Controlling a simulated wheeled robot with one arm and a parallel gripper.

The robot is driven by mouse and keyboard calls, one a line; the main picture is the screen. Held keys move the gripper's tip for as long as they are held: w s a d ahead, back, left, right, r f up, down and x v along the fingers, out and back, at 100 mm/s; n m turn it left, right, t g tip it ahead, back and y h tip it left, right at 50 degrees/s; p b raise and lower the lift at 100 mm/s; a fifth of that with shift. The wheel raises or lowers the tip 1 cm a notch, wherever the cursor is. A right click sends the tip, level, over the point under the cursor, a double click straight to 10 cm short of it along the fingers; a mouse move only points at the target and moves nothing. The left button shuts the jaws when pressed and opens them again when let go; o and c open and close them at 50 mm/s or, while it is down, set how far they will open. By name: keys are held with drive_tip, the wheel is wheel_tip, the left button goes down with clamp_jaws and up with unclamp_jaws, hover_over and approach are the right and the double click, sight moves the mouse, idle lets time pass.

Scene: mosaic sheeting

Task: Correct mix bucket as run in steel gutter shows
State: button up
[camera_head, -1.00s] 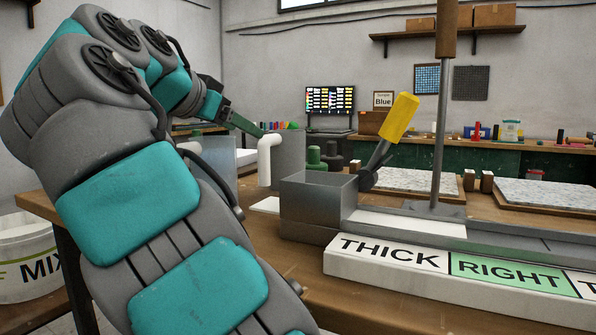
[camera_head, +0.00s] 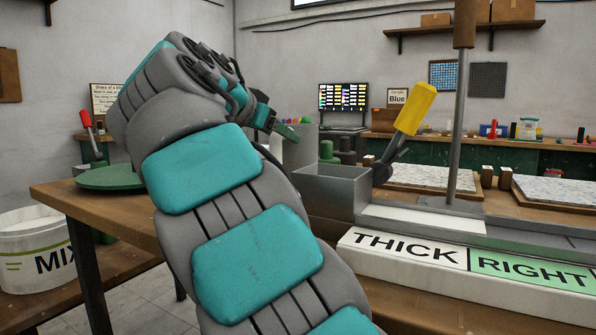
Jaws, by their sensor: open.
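The mix bucket (camera_head: 35,262) is white, lettered "MIX" and stands at the lower left, partly cut off by the picture edge. The steel gutter (camera_head: 420,219) runs along the bench at the right, with a white strip in its channel. A box-shaped steel trough (camera_head: 330,190) with a yellow-handled lever (camera_head: 415,108) stands at its left end. A label board in front reads "THICK" (camera_head: 405,247) and "RIGHT" (camera_head: 525,270) on green. My gripper (camera_head: 288,133) is open, small and partly hidden behind my arm, above and left of the trough. I see nothing in it.
A grey metal container (camera_head: 297,150) stands behind the trough, partly hidden by my arm. A steel post (camera_head: 455,120) rises by the gutter. A green disc (camera_head: 108,177) and red-handled lever (camera_head: 88,122) are at the left. Open floor (camera_head: 145,295) shows beside the bucket.

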clamp_jaws()
idle(0.6)
idle(0.8)
